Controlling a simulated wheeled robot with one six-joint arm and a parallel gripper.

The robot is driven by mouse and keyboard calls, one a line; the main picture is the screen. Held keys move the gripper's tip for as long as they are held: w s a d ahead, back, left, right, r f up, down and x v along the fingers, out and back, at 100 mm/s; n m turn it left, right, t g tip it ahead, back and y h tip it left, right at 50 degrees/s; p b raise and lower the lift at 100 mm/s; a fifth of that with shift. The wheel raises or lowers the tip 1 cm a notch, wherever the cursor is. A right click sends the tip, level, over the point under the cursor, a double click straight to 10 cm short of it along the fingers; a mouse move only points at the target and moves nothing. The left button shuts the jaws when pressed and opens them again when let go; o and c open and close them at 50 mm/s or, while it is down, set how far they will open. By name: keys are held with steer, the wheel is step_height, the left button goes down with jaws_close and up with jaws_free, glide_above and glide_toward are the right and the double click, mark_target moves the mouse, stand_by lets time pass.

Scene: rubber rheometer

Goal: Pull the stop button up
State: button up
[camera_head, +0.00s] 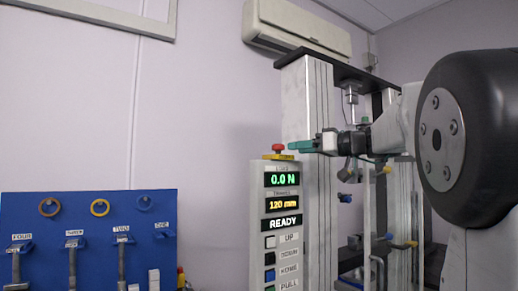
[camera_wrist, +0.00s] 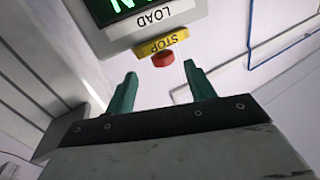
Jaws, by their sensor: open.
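The red stop button (camera_head: 278,148) sits on a yellow base (camera_head: 278,156) on top of the grey control panel (camera_head: 256,215). My gripper (camera_head: 292,146) is just right of the button in the head view, at about its height. In the wrist view, the picture is upside down, and the red button (camera_wrist: 163,59) shows under the yellow STOP label (camera_wrist: 162,43). There my gripper (camera_wrist: 160,70) is open, with its two green fingers apart. The button appears between and just beyond the fingertips, and I see nothing held. Whether a finger touches it cannot be told.
The panel shows lit displays and several buttons. Behind it stands the tall grey testing frame (camera_head: 308,110) with a dark top plate. A blue tool board (camera_head: 90,215) with hanging rings and tools is at lower left. An air conditioner (camera_head: 297,27) hangs on the wall above.

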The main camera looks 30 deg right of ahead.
mark_target(283, 147)
steer(key=shift+w+a+r+n, duration=0.25)
steer(key=shift+r+n, duration=0.15)
steer(key=shift+n, duration=0.1)
steer(key=x, duration=0.7)
steer(key=shift+w+a, duration=0.15)
